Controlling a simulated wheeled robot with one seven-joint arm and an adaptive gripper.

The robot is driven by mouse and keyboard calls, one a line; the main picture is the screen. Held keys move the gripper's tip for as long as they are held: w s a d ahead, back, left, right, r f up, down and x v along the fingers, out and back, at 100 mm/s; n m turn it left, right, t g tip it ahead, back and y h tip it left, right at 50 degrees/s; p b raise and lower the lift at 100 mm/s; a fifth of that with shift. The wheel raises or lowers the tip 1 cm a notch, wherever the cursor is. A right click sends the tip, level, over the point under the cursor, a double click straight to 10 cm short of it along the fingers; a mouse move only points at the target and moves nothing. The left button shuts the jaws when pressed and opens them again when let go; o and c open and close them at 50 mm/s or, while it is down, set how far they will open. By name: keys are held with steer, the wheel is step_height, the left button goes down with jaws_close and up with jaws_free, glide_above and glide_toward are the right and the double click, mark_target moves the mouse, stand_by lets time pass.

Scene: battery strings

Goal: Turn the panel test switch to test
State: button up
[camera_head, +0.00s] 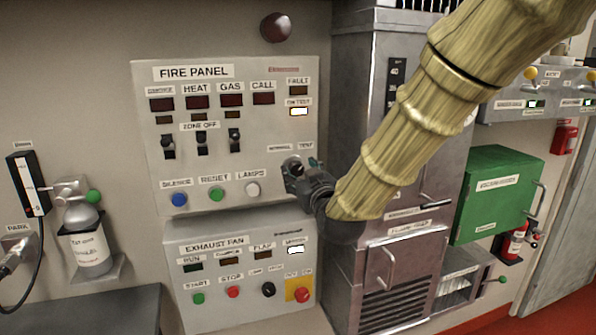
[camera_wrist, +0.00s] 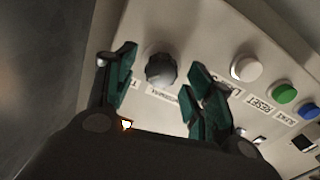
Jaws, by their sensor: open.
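The panel test switch is a dark round knob (camera_wrist: 161,70), seen in the wrist view between the NORMAL label and a partly hidden label starting with T. My gripper (camera_wrist: 163,84) is open, with one green-padded finger on each side of the knob and gaps on both sides. I cannot tell how deep the fingers reach around it. In the head view my gripper (camera_head: 303,170) is at the lower right of the fire panel (camera_head: 185,92), by the NORMAL and TEST labels, and largely covers the knob. The knob's pointing direction cannot be made out. The ON TEST lamp (camera_head: 299,112) shows bright white.
Silence, reset and lamps buttons (camera_head: 217,194) lie left of my gripper, below the zone-off toggles (camera_head: 202,143). The exhaust fan panel (camera_head: 220,270) is below. A grey cabinet (camera_head: 350,130) stands close on the right, behind my arm.

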steer(key=v, duration=0.9)
steer(key=shift+d, duration=0.15)
steer(key=s+d+f+m+g+h, duration=0.1)
steer(key=s+d+f+g, duration=0.2)
steer(key=f, duration=1)
steer(key=s+d+f+m+g+h, duration=0.1)
steer(key=s+d+f+g, duration=0.15)
steer(key=f, duration=0.95)
steer(key=s+d+f+m+g+h, duration=0.1)
steer(key=s+d+f+g, duration=0.2)
steer(key=f, duration=1)
steer(key=s+d+f+m+g+h, duration=0.1)
steer(key=s+d+f+g, duration=0.3)
steer(key=s+f, duration=1)
steer(key=shift+s+d+f+m+h, duration=0.15)
steer(key=shift+d+f+m+h, duration=0.15)
steer(key=shift+d+f+m, duration=0.25)
steer(key=s+d+f+g, duration=0.1)
steer(key=s+f, duration=0.2)
steer(key=s, duration=0.3)
steer(key=s+d+f+g, duration=0.2)
steer(key=s+f, duration=0.1)
steer(key=s, duration=0.3)
steer(key=s+d+f+m+g+h, duration=0.1)
steer(key=s+d+f, duration=0.1)
steer(key=s, duration=0.4)
steer(key=shift+f+g, duration=0.35)
steer(key=shift+f, duration=0.15)
steer(key=shift+c, duration=0.4)
